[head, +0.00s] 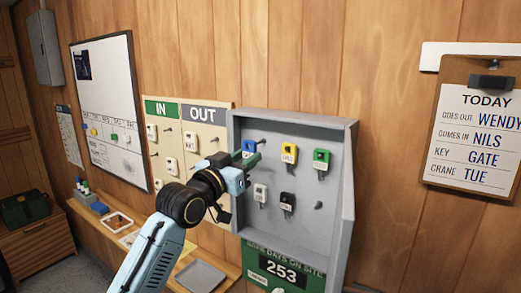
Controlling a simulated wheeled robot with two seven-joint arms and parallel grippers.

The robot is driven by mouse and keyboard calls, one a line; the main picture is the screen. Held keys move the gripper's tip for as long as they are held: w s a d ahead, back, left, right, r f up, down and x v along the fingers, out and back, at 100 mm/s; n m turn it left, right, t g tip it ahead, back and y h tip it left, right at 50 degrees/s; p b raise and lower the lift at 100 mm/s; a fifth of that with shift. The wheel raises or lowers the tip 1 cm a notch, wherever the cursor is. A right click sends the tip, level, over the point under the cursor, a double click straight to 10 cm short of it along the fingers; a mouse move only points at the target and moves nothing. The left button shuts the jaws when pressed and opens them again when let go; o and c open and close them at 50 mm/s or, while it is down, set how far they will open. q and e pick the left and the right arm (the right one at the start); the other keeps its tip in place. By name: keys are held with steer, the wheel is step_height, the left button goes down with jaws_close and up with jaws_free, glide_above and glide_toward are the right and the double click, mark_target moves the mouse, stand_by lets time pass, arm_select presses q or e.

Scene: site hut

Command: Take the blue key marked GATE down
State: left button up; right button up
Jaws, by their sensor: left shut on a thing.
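The blue key (248,146) is at the upper left of the grey key cabinet (348,180), beside a peg. My left gripper (250,160) reaches in from below left and is shut on the blue key. The fingers hide its lower part, and its marking is too small to read. I cannot tell whether it still hangs on its peg. My right gripper is not in view.
A yellow key (289,150) and a green key (321,157) hang to the right. A white key (260,192) and a black key (287,201) hang below. An IN/OUT board (205,150) is at left, above a shelf (232,270) with a grey tray (200,276).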

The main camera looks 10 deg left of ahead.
arm_select(q)
steer(key=shift+p+v, duration=0.4)
steer(key=shift+v, duration=0.75)
